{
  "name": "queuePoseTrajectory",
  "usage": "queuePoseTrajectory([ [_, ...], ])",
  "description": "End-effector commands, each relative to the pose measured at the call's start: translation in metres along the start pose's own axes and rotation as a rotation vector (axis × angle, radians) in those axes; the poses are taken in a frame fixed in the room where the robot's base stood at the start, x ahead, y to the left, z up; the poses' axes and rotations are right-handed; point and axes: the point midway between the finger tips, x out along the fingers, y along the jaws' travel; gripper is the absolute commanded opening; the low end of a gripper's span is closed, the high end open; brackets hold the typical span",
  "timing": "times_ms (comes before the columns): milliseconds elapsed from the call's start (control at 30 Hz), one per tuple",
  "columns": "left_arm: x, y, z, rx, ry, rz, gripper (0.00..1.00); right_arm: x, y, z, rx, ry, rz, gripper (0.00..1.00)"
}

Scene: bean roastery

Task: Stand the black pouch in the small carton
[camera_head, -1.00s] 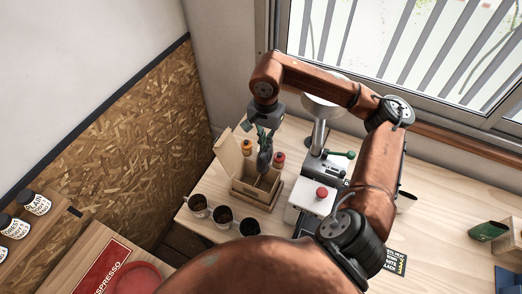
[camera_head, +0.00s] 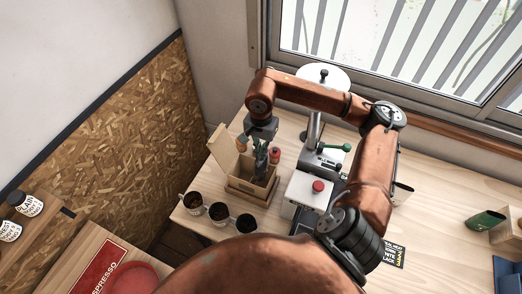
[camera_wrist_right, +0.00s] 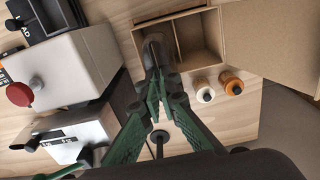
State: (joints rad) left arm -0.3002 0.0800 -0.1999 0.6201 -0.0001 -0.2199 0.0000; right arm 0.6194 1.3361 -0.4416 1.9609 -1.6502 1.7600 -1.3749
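The small carton (camera_head: 238,187) stands on the wooden bench with its flap (camera_head: 222,147) raised at the left. In the right wrist view the carton (camera_wrist_right: 222,38) shows a divider and two compartments, the right one empty. My right gripper (camera_head: 260,148) is above the carton, pointing down. My left gripper is not in view.
Several cups (camera_head: 218,212) stand in front of the carton. A white machine with a red button (camera_head: 318,186) is just right.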

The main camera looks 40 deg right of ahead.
Motion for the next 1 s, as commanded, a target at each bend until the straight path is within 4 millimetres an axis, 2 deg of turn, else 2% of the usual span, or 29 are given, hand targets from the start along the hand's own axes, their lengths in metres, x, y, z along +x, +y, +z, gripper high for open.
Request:
queuePoseTrajectory([
  [33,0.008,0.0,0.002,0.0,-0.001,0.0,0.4,0.008,0.0,0.0,0.0,0.001,0.0,0.0],
  [200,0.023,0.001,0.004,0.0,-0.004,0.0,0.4,0.025,0.0,0.0,0.0,0.001,0.0,0.0],
  [1000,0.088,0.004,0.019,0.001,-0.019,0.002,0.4,0.101,0.0,-0.001,0.001,0.001,0.001,0.0],
])
